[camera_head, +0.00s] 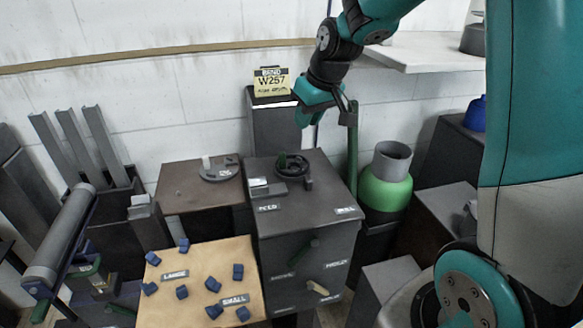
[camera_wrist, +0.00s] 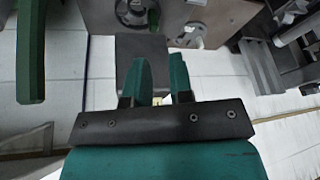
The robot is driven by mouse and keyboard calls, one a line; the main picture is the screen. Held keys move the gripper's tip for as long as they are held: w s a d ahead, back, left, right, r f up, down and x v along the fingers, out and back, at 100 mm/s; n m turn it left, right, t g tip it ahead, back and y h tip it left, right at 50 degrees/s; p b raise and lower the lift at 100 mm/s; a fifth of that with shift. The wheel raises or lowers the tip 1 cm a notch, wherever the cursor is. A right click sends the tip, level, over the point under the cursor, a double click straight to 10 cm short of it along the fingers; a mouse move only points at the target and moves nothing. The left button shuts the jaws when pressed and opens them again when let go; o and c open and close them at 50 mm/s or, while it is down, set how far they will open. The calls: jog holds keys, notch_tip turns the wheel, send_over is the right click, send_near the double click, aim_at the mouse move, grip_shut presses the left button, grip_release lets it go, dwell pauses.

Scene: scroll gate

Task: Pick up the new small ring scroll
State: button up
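My gripper (camera_head: 312,112) hangs in the air in front of the wall, beside the yellow W257 card. In the wrist view its two teal fingers (camera_wrist: 160,78) stand apart with nothing between them. A dark ring-shaped piece (camera_head: 293,166) sits on the dark cabinet's top; it also shows in the wrist view (camera_wrist: 135,14). A grey round piece with an upright peg (camera_head: 220,171) lies on the brown box to its left; it also shows in the wrist view (camera_wrist: 189,36). I cannot tell which, if either, is the new small ring scroll.
A tan board (camera_head: 205,275) with LARGE and SMALL labels holds several blue blocks. The dark cabinet (camera_head: 303,238) has handles on its front. A green cylinder (camera_head: 385,187) and a green post (camera_head: 352,150) stand right of it. The yellow card (camera_head: 271,82) stands on a tall grey block.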

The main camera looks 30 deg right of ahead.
jog(key=m+h, duration=0.1)
send_near(305, 159)
notch_tip(305, 159, down, 2)
jog(key=shift+w+d+f+p, duration=0.1)
jog(key=shift+w+d+p, duration=0.05)
jog(key=shift+p, duration=0.6)
jog(key=shift+t, duration=0.3)
jog(key=shift+p+x, duration=0.75)
jog(key=shift+x, duration=2.35)
jog(key=shift+c, duration=0.2)
grip_shut()
